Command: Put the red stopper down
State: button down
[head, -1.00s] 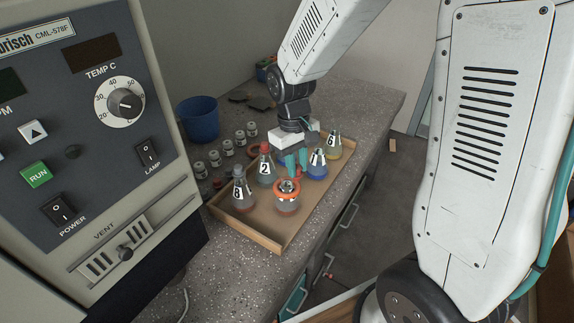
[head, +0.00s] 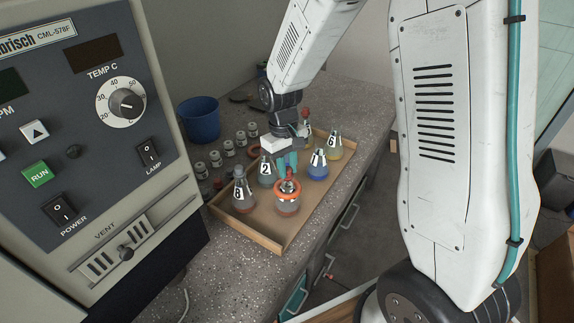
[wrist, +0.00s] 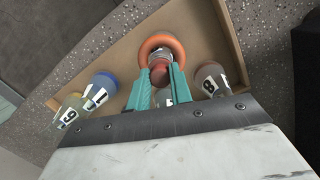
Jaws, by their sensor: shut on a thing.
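The red stopper (wrist: 160,76) is between the teal fingertips of my gripper (wrist: 160,80) in the wrist view. My gripper is shut on it. In the head view my gripper (head: 287,164) points down over the flask with the orange ring (head: 288,204), at the near part of the wooden tray (head: 245,232). In the wrist view the stopper lies in front of the orange ring (wrist: 146,46) and the flask's neck. I cannot tell whether it touches the flask.
Flask 8 (head: 243,195), flask 2 (head: 266,172), a blue flask (head: 318,168) and yellow flask 6 (head: 335,145) stand close around in the tray. Small jars (head: 228,149) and a blue bucket (head: 199,120) are to the left. A control panel (head: 100,130) fills the left foreground.

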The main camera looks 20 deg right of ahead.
jog(key=shift+f, duration=0.2)
jog(key=c, duration=1.3)
grip_release()
jog(key=shift+o, duration=0.2)
jog(key=shift+r, duration=0.15)
notch_tip(320, 180, up, 12)
jog(key=w, duration=0.2)
jog(key=s+d+r+m+t, duration=0.1)
jog(key=s+r, duration=0.3)
jog(key=s, duration=0.9)
jog(key=s+d+r+m+t, duration=0.1)
jog(key=s+r, duration=0.4)
jog(key=s, duration=0.9)
jog(key=shift+d+r+m+t, duration=0.15)
jog(key=shift+d+m+t, duration=0.25)
jog(key=shift+d+t, duration=0.1)
